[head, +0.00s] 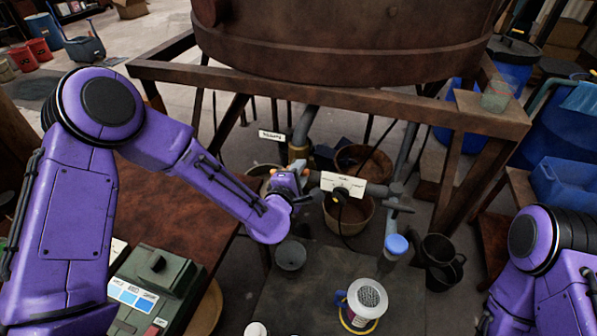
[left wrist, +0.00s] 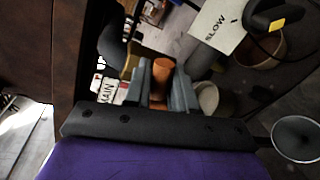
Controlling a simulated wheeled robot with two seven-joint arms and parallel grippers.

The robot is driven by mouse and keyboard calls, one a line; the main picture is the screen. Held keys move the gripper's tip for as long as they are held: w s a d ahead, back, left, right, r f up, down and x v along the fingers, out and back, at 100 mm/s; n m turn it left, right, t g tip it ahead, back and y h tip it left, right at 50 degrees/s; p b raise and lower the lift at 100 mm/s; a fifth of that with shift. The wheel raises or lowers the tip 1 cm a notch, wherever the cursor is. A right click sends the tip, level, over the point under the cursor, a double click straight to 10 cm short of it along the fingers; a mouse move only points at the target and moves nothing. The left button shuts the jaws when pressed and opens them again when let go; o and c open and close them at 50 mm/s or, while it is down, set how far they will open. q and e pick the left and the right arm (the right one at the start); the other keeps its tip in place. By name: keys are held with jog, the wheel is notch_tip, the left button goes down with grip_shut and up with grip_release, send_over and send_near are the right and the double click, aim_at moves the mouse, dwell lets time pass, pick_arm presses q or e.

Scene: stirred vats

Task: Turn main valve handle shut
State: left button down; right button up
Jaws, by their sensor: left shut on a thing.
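My left gripper (head: 292,183) reaches in from the left to the pipework under the big rusty vat. It is shut on an orange handle (head: 304,171), mostly hidden by the gripper in the head view. In the left wrist view the grey fingers (left wrist: 163,92) stand on both sides of the orange handle (left wrist: 162,72). A partly hidden label ending in "AIN" (left wrist: 108,90) shows just left of it. The handle's angle to the pipe is hard to tell. My right arm shows at the lower right, but its gripper is out of view.
A white sign (head: 342,185) hangs on the pipe right of the gripper. A pipe branch (head: 398,200) stands farther right. The vat's rusty frame (head: 330,92) crosses above.

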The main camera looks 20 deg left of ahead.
pick_arm(q)
jog(key=shift+f+m+y+b, duration=0.2)
jog(key=shift+m, duration=0.45)
jog(key=shift+f+m+y+b, duration=0.15)
jog(key=shift+f+m+y, duration=0.05)
jog(key=shift+m, duration=0.45)
jog(key=c, duration=1.1)
grip_release()
jog(key=s+r+b, duration=0.2)
jog(key=s, duration=0.8)
jog(key=shift+s, duration=0.2)
jog(key=shift+a, duration=0.1)
